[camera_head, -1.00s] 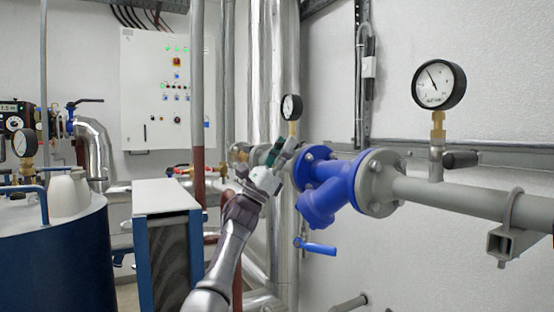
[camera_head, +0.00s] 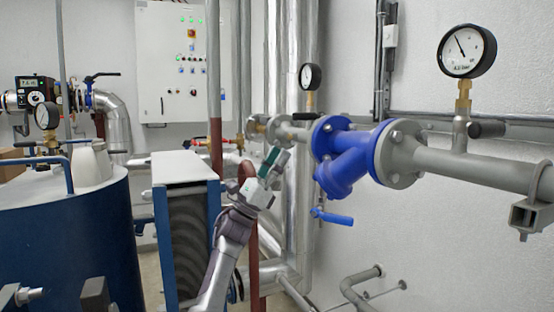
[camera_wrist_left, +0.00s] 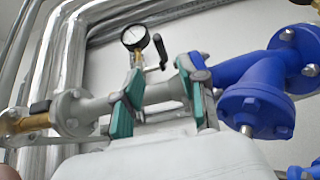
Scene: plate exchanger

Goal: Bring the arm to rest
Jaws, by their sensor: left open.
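My left gripper (camera_head: 275,163) is open, with white and teal fingers pointing up. It is just left of and below the blue pipe fitting (camera_head: 345,160), apart from it as far as the head view shows. In the left wrist view the open teal fingers (camera_wrist_left: 160,98) show in front of the grey flanged pipe (camera_wrist_left: 165,91), with nothing held between them. The blue fitting (camera_wrist_left: 260,88) is right of the fingers there. My left forearm comes up from the bottom of the head view. My right gripper is not in view.
A plate exchanger (camera_head: 185,168) with a white top stands left of my arm, beside a dark blue tank (camera_head: 75,235). A blue-handled valve (camera_head: 332,217) hangs under the pipe. Pressure gauges (camera_head: 467,51) and vertical pipes (camera_head: 299,70) surround the arm. A control cabinet (camera_head: 171,60) is behind.

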